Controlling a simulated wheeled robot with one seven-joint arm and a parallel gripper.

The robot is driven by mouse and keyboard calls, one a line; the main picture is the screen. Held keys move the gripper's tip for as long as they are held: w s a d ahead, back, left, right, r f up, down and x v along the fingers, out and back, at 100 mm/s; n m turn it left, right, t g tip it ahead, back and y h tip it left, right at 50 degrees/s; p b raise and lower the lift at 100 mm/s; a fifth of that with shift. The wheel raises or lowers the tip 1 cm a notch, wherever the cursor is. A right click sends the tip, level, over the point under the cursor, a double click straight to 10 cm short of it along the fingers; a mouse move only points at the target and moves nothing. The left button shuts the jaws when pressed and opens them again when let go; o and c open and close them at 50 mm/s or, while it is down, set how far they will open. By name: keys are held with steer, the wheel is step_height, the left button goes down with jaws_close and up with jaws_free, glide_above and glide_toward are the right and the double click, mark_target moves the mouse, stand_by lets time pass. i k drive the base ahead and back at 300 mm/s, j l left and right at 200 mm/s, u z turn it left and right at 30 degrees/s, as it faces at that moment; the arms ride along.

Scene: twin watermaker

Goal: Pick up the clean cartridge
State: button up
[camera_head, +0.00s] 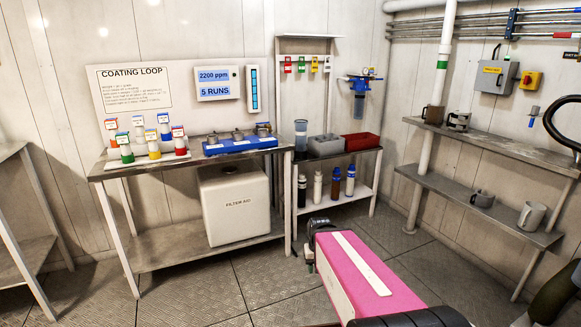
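I cannot tell for sure which thing is the clean cartridge. A translucent blue-grey cylinder (301,134) stands upright on the middle bench, left of a grey block-shaped holder (326,145) and a red bin (361,141). What lies inside the bin is too small to make out. A blue-topped filter housing (360,92) hangs on the wall above them. My pink and white arm reaches up from the lower right. My gripper (309,266), at its dark far end, is in front of the benches, low and apart from them. Its fingers are mostly hidden.
The left bench holds several colour-labelled bottles (164,127) and a blue tray (213,148); a white filter-aid box (233,203) sits beneath. More bottles stand on the middle bench's lower shelf (343,193). Mugs (532,215) sit on the right wall shelves. Floor (225,290) is clear before the benches.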

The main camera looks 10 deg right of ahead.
mark_target(351, 169)
steer(key=i+j+z, duration=0.45)
steer(key=i, duration=0.15)
steer(key=i+j+z, duration=0.45)
steer(key=i+l+z, duration=0.15)
steer(key=i, duration=0.65)
steer(key=i+l+z, duration=0.1)
steer(key=i, duration=0.75)
